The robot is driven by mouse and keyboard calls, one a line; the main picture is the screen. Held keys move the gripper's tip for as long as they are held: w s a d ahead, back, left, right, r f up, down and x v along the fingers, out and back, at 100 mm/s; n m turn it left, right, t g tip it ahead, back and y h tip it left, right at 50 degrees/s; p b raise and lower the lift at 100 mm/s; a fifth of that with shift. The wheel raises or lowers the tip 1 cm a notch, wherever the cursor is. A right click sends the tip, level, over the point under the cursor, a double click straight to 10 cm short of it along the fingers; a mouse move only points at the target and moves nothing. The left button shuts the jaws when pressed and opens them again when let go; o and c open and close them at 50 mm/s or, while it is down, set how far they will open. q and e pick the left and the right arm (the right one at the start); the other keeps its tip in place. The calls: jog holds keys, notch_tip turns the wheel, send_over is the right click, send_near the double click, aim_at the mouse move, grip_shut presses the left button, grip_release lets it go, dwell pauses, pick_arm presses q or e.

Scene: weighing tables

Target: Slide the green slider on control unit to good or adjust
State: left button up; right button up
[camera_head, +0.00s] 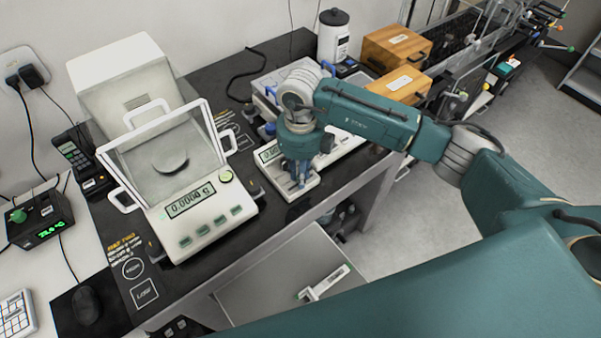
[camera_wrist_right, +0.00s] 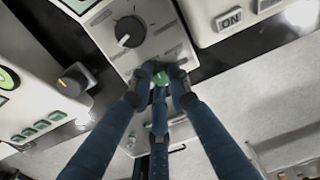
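The control unit (camera_wrist_right: 183,42) is a pale panel with a black rotary dial (camera_wrist_right: 130,32) and slots; it fills the upper middle of the right wrist view. The small green slider (camera_wrist_right: 161,79) sits near its lower end. My right gripper (camera_wrist_right: 162,74) has its blue fingers closed in around the green slider, with the fingertips at its sides. In the head view my right gripper (camera_head: 298,178) points down onto the unit at the black table's front edge and hides the slider. The panel's good and adjust labels are not readable. My left gripper is not in view.
A large weighing scale (camera_head: 210,215) with a glass shield stands left of the unit. A white device with an ON button (camera_wrist_right: 230,20) is close on the right. Wooden boxes (camera_head: 396,47) and a white canister (camera_head: 333,38) stand behind. An orange-topped knob (camera_wrist_right: 73,80) is left of the fingers.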

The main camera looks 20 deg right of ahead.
aim_at(290, 189)
grip_shut()
jog(key=shift+s+a+b, duration=0.2)
jog(key=shift+s+a, duration=0.1)
jog(key=shift+a, duration=0.55)
jog(key=shift+s+a+b, duration=0.2)
jog(key=shift+s+a, duration=0.05)
jog(key=shift+a, duration=0.55)
jog(key=o, duration=0.7)
grip_release()
jog(key=shift+c, duration=0.2)
jog(key=shift+r, duration=0.25)
notch_tip(290, 189, up, 12)
jog(key=shift+f, duration=0.15)
